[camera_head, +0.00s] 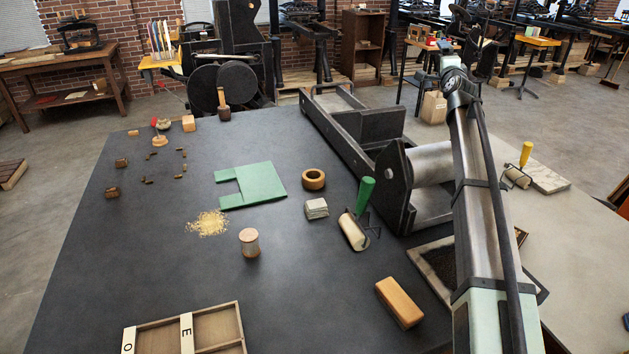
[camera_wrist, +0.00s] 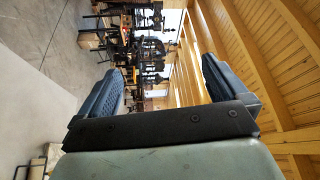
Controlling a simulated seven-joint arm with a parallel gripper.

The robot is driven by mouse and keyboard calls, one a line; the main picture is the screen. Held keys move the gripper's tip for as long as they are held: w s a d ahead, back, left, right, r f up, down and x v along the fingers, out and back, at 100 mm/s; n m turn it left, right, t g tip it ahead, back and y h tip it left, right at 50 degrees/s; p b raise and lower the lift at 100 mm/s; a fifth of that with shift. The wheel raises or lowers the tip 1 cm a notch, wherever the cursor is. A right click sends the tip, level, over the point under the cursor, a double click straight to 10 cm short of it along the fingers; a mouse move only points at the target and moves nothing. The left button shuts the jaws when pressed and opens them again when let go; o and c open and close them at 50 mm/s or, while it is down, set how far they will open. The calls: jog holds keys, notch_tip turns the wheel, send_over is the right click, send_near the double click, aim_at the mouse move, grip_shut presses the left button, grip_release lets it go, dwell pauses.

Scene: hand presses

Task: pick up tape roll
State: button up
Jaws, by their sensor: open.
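The tape roll (camera_head: 304,181) is a tan-brown ring lying flat on the dark table, right of the green notched mat (camera_head: 265,177) and left of the black press. Its central hole faces up. My gripper (camera_wrist: 168,84) shows in the wrist view with its two dark fingers wide apart and nothing between them. The wrist view looks out across the room and shows no tape roll. In the head view my arm rises on the right side, and its end is far above and to the right of the roll; the fingers are hard to make out there.
A stack of grey pieces (camera_head: 316,209) and a green-handled roller (camera_head: 354,230) lie close to the roll. The press (camera_head: 350,124) stands to its right. A wooden spool (camera_head: 249,243), yellow crumbs (camera_head: 208,223), an orange-tan block (camera_head: 399,302) and a compartment tray (camera_head: 240,322) lie nearer.

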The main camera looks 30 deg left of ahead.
jog(key=a+r+y, duration=0.2)
jog(key=a, duration=0.6)
jog(key=s+a+f+n+g+y, duration=0.1)
jog(key=s+a+f+n+g, duration=0.2)
jog(key=a, duration=0.4)
jog(key=s+a+f+g+y, duration=0.1)
jog(key=s+a+f+g, duration=0.3)
jog(key=a, duration=0.3)
jog(key=m+g+h, duration=0.9)
jog(key=g, duration=0.2)
send_over(314, 172)
jog(key=s+d, duration=0.1)
jog(key=s, duration=0.1)
jog(key=f, duration=2.1)
jog(key=shift+s+d+f, duration=0.15)
jog(key=shift+s, duration=0.05)
jog(key=shift+w+f, duration=0.1)
jog(key=shift+f, duration=2.55)
